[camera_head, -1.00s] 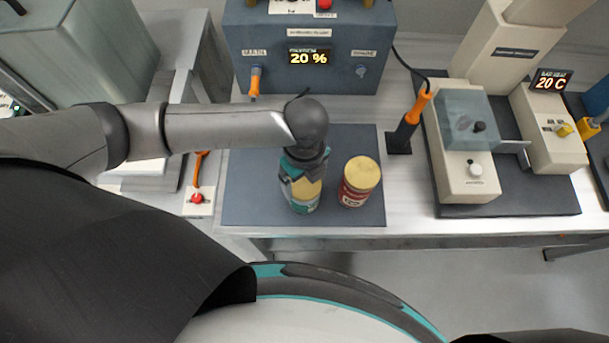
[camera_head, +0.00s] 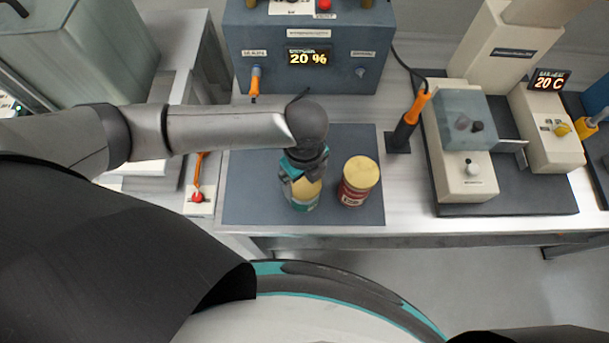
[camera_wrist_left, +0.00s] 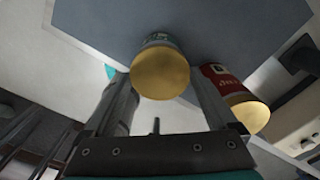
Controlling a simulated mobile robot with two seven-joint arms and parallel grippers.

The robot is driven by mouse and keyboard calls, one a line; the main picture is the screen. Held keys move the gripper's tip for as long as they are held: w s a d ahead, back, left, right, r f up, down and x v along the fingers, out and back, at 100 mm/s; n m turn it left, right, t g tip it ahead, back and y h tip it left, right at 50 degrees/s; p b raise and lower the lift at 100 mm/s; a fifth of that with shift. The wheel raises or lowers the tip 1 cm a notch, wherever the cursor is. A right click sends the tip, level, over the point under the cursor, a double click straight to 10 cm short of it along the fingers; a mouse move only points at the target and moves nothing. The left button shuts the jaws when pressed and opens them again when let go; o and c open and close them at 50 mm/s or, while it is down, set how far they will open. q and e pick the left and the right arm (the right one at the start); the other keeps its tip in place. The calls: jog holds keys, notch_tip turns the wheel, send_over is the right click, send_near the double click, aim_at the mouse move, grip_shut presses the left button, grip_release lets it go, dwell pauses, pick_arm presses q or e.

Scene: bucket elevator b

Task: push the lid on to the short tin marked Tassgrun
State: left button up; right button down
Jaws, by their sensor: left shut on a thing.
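The green-and-white tin (camera_head: 304,205) stands on the dark mat with its yellow lid (camera_head: 308,188) on top, partly covered by my left gripper (camera_head: 297,178). Its label is too small to read. In the left wrist view the yellow lid (camera_wrist_left: 160,74) and a bit of the green label (camera_wrist_left: 160,39) show between the fingers of my left gripper (camera_wrist_left: 162,85), which is shut on this tin. I cannot tell whether the lid sits fully down. A red tin (camera_head: 354,193) with a yellow lid stands just to the right, apart from it. My right gripper is out of view.
The dark mat (camera_head: 246,195) has bare room left of the tins. A blue box (camera_head: 300,70) showing 20 % stands behind. An orange-handled tool (camera_head: 410,113) stands in a holder to the right, beside a beige machine (camera_head: 465,178). The bench's front edge is close.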

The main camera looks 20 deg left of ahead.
pick_arm(q)
jog(key=shift+p, duration=0.35)
dwell(0.4)
jog(key=shift+f, duration=0.65)
dwell(1.2)
jog(key=o, duration=1.1)
jog(key=shift+r+p, duration=0.1)
jog(key=shift+p, duration=0.25)
notch_tip(320, 180, up, 5)
jog(key=p, duration=0.6)
jog(key=shift+r, duration=0.2)
jog(key=shift+r+p, duration=0.95)
jog(key=shift+r, duration=0.3)
